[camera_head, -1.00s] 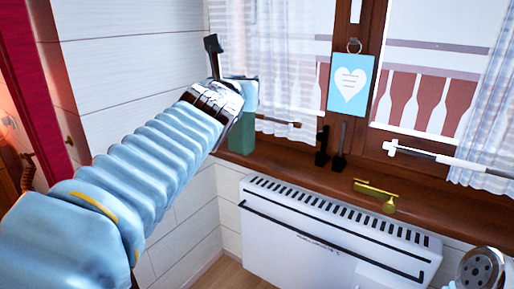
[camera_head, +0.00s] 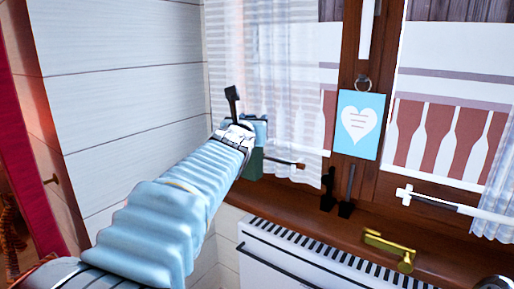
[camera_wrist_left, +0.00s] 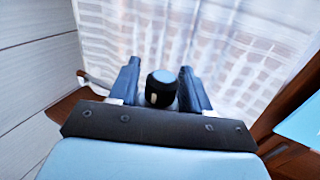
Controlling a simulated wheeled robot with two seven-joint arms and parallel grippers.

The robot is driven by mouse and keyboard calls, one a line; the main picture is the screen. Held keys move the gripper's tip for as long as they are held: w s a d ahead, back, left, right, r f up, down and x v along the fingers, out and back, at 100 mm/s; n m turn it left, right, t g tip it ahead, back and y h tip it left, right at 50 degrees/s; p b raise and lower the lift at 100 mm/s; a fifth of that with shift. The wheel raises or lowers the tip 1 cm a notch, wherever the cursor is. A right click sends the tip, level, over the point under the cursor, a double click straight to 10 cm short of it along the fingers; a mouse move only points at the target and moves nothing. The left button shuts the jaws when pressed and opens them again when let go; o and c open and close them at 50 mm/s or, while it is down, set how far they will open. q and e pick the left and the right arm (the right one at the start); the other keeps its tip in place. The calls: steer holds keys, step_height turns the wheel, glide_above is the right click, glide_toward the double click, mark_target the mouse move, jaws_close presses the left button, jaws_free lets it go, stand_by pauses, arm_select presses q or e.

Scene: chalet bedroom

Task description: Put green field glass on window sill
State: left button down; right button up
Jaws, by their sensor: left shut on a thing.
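In the head view my left gripper (camera_head: 255,130) is at the left end of the brown wooden window sill (camera_head: 295,208). It is shut on the green field glass (camera_head: 251,166), whose dark green lower part shows below the hand. In the left wrist view, a dark round end of the field glass with a bluish top (camera_wrist_left: 161,88) shows between the two blue fingers. The field glass looks upright over the sill; I cannot tell whether its bottom touches the wood. My right gripper is not in view.
A lace curtain (camera_head: 285,80) hangs behind the hand. A blue heart card (camera_head: 358,124) hangs on the window frame. Black upright handles (camera_head: 327,188) and a brass handle (camera_head: 388,248) are farther right. A white heater (camera_head: 300,262) stands below the sill.

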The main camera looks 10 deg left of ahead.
arm_select(q)
steer(key=w+f, duration=0.5)
steer(key=f, duration=0.4)
steer(key=shift+w+f, duration=0.15)
steer(key=shift+w, duration=0.15)
steer(key=shift+a+f, duration=0.1)
steer(key=c, duration=0.5)
jaws_free()
